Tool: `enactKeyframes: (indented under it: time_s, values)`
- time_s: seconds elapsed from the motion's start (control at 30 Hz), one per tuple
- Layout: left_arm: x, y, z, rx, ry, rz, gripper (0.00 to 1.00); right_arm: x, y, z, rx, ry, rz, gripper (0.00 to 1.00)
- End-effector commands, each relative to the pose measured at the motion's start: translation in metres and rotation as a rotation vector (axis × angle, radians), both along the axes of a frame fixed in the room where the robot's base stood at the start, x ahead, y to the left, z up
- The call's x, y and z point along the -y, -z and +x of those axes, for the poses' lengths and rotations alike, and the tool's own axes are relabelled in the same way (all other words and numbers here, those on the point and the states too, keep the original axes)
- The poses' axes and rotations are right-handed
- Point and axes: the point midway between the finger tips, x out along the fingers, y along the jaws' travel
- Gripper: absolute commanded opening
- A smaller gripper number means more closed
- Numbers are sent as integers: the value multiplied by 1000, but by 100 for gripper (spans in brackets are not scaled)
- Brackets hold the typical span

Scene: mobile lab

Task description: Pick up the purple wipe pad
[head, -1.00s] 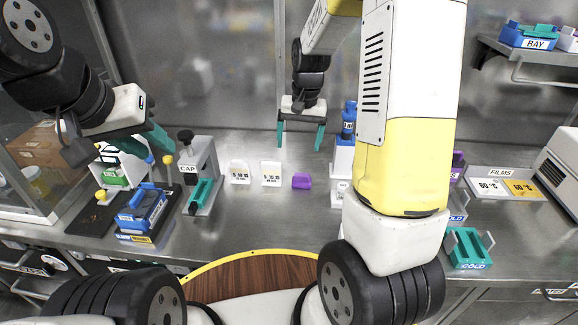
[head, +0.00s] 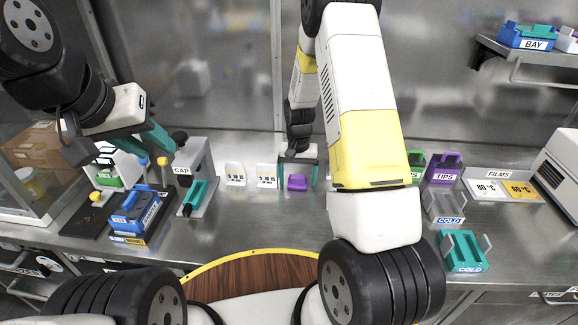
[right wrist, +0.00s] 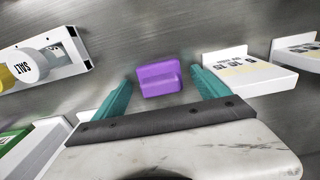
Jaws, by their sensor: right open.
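The purple wipe pad (head: 297,183) lies on the steel bench, right of two small white labelled cards. In the right wrist view the purple wipe pad (right wrist: 158,79) sits between and just beyond the teal fingertips. My right gripper (head: 298,184) is low over the pad with its teal fingers apart, one on each side; it also shows in the right wrist view (right wrist: 163,85). I see no contact with the pad. My left gripper (head: 160,142) hangs at the left near the CAP device; its teal fingers overlap in view and their gap is unclear.
White labelled cards (head: 267,175) stand close left of the pad. The CAP device (head: 198,170) and a blue rack (head: 137,210) are further left. A purple TIPS box (head: 443,168) and a teal COLD rack (head: 464,252) are at the right. The bench front is clear.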

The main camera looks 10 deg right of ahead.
Motion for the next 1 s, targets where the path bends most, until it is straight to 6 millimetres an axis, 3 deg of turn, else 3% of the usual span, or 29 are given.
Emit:
enactKeyframes:
  time_s: [0.27, 0.6, 1.0]
  values:
    - [0, 0, 0, 0, 0, 0, 35, 0, 2, 1, 2, 0, 0, 83]
    - [0, 0, 0, 0, 0, 0, 35, 0, 2, 1, 2, 0, 0, 19]
    - [0, 0, 0, 0, 0, 0, 35, 0, -7, 1, 3, 0, 0, 19]
